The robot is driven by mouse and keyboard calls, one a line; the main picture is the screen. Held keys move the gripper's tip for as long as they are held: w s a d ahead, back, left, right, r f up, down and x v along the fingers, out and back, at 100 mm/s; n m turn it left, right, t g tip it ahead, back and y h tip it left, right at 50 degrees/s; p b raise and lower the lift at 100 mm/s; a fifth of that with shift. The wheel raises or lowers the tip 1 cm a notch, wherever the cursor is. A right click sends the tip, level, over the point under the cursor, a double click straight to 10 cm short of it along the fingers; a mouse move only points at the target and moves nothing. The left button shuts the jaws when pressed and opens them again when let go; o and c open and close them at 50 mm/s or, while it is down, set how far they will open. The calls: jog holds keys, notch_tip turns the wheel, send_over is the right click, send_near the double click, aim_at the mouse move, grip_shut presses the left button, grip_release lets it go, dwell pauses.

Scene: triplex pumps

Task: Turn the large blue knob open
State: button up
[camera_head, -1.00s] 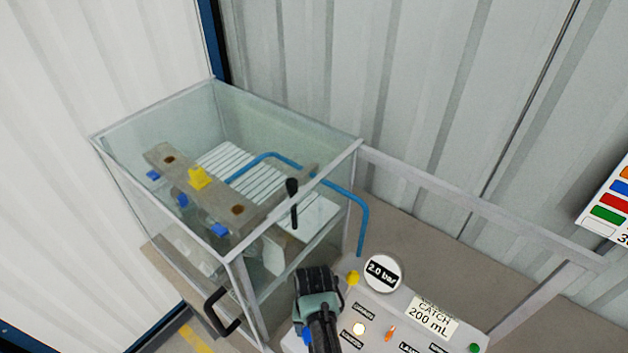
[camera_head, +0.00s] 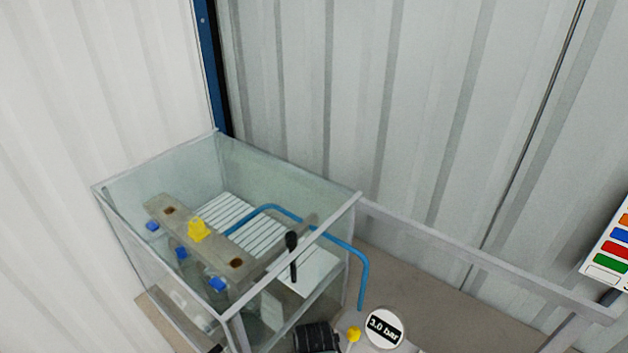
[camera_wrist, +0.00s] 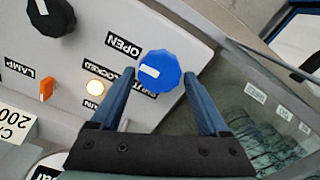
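The large blue knob (camera_wrist: 159,72) is on a light panel in the wrist view, with a white mark on its face toward the left. The words OPEN and LOCKED are printed left of it. My gripper (camera_wrist: 160,80) is open, with one dark blue finger on each side of the knob. I cannot tell whether either finger touches it. In the head view, only the top of my gripper's black part (camera_head: 317,338) shows at the bottom edge; the blue knob is out of that view.
A black knob (camera_wrist: 50,15), an orange switch (camera_wrist: 46,89) and a lit lamp (camera_wrist: 94,88) are on the panel. In the head view, a gauge (camera_head: 385,329) reads 3.0 bar beside a small yellow knob (camera_head: 353,334). A glass tank (camera_head: 285,170) stands behind, with a blue pipe (camera_head: 361,275).

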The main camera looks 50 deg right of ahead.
jog(key=shift+o, duration=1)
notch_tip(320, 180, up, 13)
jog(key=b, duration=0.2)
